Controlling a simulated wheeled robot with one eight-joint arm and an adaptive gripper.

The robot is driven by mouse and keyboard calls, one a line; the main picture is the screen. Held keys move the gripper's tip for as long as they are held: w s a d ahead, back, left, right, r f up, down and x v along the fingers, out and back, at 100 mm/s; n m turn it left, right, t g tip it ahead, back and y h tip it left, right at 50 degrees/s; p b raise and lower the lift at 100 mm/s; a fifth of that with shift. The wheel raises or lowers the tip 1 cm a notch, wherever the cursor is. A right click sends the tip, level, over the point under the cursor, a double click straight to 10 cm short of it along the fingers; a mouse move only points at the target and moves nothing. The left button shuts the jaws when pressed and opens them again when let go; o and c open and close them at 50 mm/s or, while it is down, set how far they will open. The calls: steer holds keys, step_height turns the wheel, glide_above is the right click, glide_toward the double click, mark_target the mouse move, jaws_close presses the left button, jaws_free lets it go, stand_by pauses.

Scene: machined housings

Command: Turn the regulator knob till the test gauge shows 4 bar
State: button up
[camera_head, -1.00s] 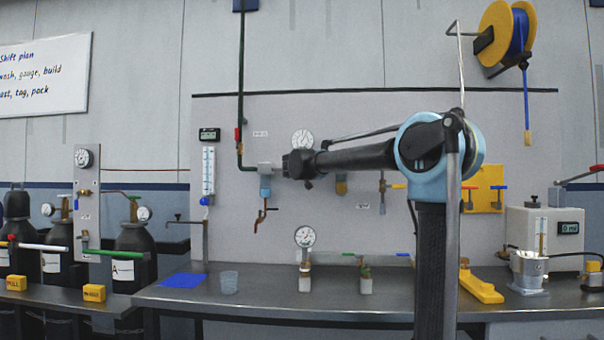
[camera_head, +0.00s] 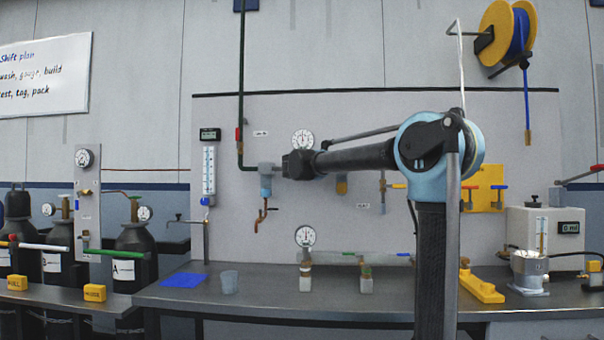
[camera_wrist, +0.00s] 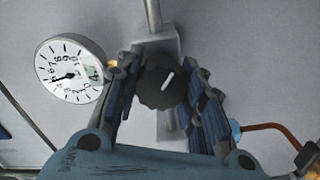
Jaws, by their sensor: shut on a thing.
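In the wrist view the dark fluted regulator knob (camera_wrist: 153,95) with a white mark sits between the blue-padded fingers of my gripper (camera_wrist: 163,72), which is shut on it. The white mark slants up to the right. A round white gauge (camera_wrist: 70,72) is beside the knob at the left; its dark needle points left in the picture, and its numbers are too small to read surely. In the head view my wrist hides the knob. One gauge (camera_head: 303,139) is on the panel above my wrist, another (camera_head: 305,236) stands over the bench. I cannot tell which is the test gauge.
A grey block and pipe (camera_wrist: 154,18) lie behind the knob, and a copper pipe (camera_wrist: 268,127) runs at the right. In the head view a clear cup (camera_head: 229,282) and blue mat (camera_head: 184,280) are on the bench (camera_head: 260,300), with valve fittings behind.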

steer(key=shift+a+f+n, duration=0.1)
steer(key=shift+n, duration=0.5)
steer(key=o, duration=1.1)
steer(key=s, duration=1.2)
steer(key=shift+a, duration=0.2)
steer(key=shift+d+f, duration=0.1)
